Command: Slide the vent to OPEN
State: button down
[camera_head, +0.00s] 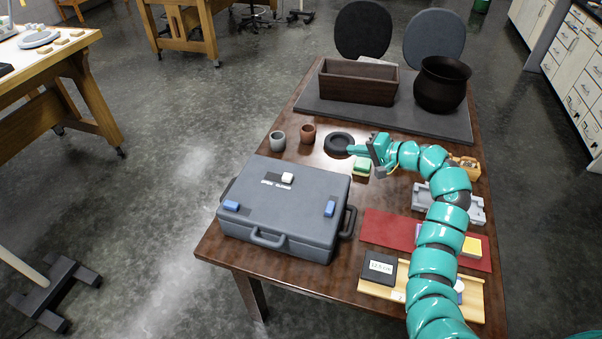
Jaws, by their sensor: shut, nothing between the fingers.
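A grey-blue case (285,207) lies shut on the wooden table. On its lid is a small dark strip with a white slider knob (288,177), which looks like the vent. The knob sits toward the right part of the strip. My gripper (351,150) is shut and empty. It is above the table behind and to the right of the case, pointing left, apart from the knob. My teal arm reaches in from the lower right.
Blue latches (231,205) sit on the lid. A grey cup (277,140), a brown cup (307,134) and a black ring-shaped dish (339,144) stand behind the case. A green block (362,166) lies below my gripper. A planter (357,85) and dark pot (442,84) stand farther back.

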jog(key=s+a+f+g, duration=0.1)
jog(key=s+a+n+g, duration=0.1)
jog(key=s, duration=0.1)
jog(key=s+a+f+g, duration=0.1)
jog(key=s, duration=0.1)
jog(key=shift+s+f+g+y, duration=0.2)
jog(key=shift+f+g+y, duration=0.1)
jog(key=shift+f+g, duration=0.1)
jog(key=shift+s+a+f+n+g, duration=0.15)
jog(key=shift+s+f+n+g, duration=0.15)
jog(key=shift+s, duration=0.2)
jog(key=p, duration=0.4)
send_near(292, 178)
jog(key=x, duration=0.5)
jog(key=shift+f, duration=0.4)
jog(key=shift+w+a+f+p, duration=0.15)
jog(key=shift+w+a+p, duration=0.2)
jog(key=shift+a, duration=0.15)
